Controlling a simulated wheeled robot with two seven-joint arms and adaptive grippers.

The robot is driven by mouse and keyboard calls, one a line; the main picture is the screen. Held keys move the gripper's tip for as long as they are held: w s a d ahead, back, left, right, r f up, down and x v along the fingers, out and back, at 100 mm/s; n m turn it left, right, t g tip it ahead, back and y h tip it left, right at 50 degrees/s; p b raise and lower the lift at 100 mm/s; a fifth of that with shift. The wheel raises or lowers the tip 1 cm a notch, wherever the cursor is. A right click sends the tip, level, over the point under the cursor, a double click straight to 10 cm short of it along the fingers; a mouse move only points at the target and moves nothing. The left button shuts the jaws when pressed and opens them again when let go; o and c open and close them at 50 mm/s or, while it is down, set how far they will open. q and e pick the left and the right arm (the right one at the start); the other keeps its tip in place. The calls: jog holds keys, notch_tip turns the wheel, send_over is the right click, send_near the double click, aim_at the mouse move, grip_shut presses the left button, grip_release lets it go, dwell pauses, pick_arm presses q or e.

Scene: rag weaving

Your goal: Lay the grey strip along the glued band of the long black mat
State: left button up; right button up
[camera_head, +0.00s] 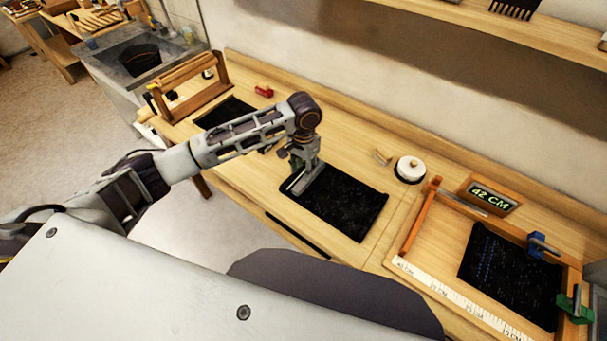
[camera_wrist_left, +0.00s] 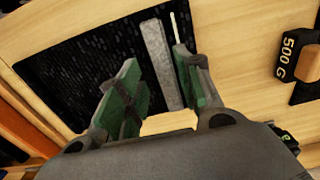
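The black mat (camera_head: 345,205) lies flat on the wooden bench, below my left gripper (camera_head: 298,183). In the left wrist view the black mat (camera_wrist_left: 75,62) fills the upper left. The grey strip (camera_wrist_left: 157,55) lies lengthwise along the mat's edge there. My left gripper (camera_wrist_left: 160,92) is open, with a green-padded finger on each side of the strip's near part. I cannot tell whether either finger touches the strip. A thin pale line (camera_wrist_left: 174,27) runs beside the strip; I cannot tell if it is glue. My right gripper is not in view.
Another black mat (camera_head: 222,112) lies partly behind my left arm. A white round container (camera_head: 410,168) stands beyond the middle mat. At right, a wooden frame (camera_head: 418,218) holds a black piece (camera_head: 505,280) with clamps.

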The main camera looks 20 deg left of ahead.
aim_at(304, 182)
pick_arm(q)
jog(key=shift+r, duration=2.75)
jog(key=shift+d, duration=0.1)
